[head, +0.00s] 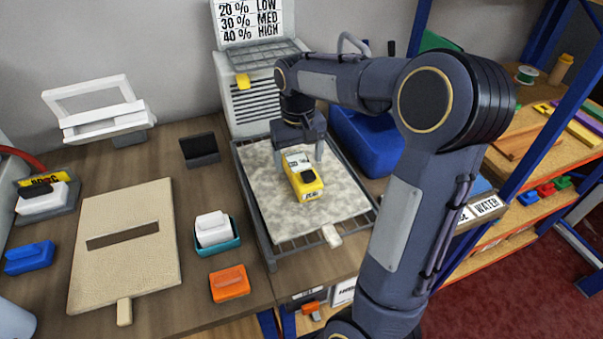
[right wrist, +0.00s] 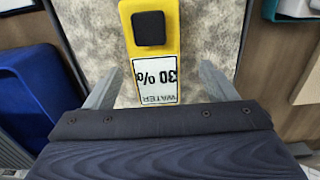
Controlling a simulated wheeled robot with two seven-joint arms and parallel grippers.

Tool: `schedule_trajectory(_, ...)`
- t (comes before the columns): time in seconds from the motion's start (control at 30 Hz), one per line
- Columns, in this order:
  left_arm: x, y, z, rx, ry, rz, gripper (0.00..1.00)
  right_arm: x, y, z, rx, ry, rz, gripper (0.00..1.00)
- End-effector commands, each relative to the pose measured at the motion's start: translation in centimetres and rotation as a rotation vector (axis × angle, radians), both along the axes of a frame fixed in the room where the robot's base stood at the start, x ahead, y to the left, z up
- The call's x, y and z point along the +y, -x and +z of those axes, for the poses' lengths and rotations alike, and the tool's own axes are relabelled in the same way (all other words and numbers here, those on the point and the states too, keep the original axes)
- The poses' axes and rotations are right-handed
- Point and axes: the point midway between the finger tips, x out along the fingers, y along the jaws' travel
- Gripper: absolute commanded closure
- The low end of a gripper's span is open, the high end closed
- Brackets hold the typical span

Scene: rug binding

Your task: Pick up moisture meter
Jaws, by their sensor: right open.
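The yellow moisture meter (head: 304,182) lies on a grey rug piece (head: 340,195) on a wire rack. In the right wrist view the meter (right wrist: 169,50) shows a black square pad and a white display reading "30%" and "WATER", upside down. My right gripper (head: 302,158) is over the meter's far end, with its fingers apart. In the right wrist view the gripper (right wrist: 158,88) has one finger on each side of the meter, with a gap on both sides. My left gripper is not in view.
A dark wire rack (head: 262,236) surrounds the rug piece. A blue bin (head: 365,140) stands just right of it. A teal tray with a white block (head: 213,229), an orange block (head: 229,283) and a beige board (head: 140,210) lie left. A vented unit (head: 262,105) stands behind.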

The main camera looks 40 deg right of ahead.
Motion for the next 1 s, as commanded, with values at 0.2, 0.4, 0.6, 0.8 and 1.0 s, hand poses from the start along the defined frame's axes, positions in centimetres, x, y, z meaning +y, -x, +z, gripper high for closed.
schedule_trajectory(0.2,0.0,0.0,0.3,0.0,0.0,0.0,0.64,-0.5,0.4,-3.3,0.004,-0.001,0.001,0.22)
schedule_trajectory(0.4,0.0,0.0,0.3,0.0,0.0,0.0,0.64,-0.5,0.4,-4.6,0.0,-0.001,0.001,0.22)
schedule_trajectory(0.6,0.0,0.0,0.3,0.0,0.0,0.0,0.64,-0.5,0.4,-4.5,-0.002,-0.002,0.001,0.24)
schedule_trajectory(0.8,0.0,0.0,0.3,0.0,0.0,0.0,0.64,-0.5,0.4,-4.5,-0.003,-0.001,0.001,0.51)
schedule_trajectory(1.0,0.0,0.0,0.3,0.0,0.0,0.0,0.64,-0.5,0.4,-4.5,-0.003,-0.001,0.001,0.76)
